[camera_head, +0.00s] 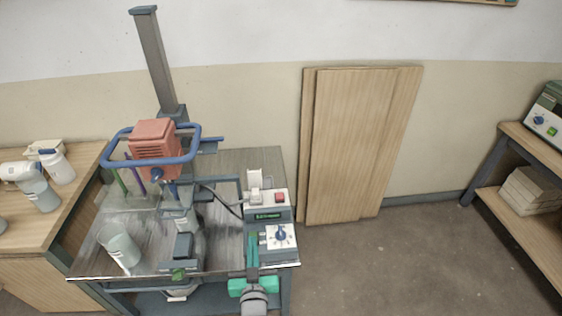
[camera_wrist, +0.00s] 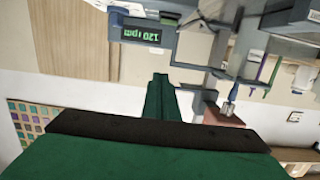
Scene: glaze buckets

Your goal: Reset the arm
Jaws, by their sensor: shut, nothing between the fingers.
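My gripper (camera_head: 253,248) has green fingers and stands at the front of the control box, low in the head view. In the wrist view its two fingers (camera_wrist: 161,98) are together with nothing between them. The control box (camera_head: 280,237) has a blue dial, a red button and a small green display. In the wrist view the display (camera_wrist: 142,34) appears upside down and reads 120 rpm. The fingers overlap the left side of the box in the head view; I cannot tell if they touch it.
A metal table (camera_head: 222,262) carries an orange mixer (camera_head: 154,142) with a blue guard on a tall column, and a clear beaker (camera_head: 119,246). Wooden boards (camera_head: 360,140) lean on the wall. A left bench (camera_head: 80,195) holds bottles; a shelf (camera_head: 528,215) stands right. Floor between is clear.

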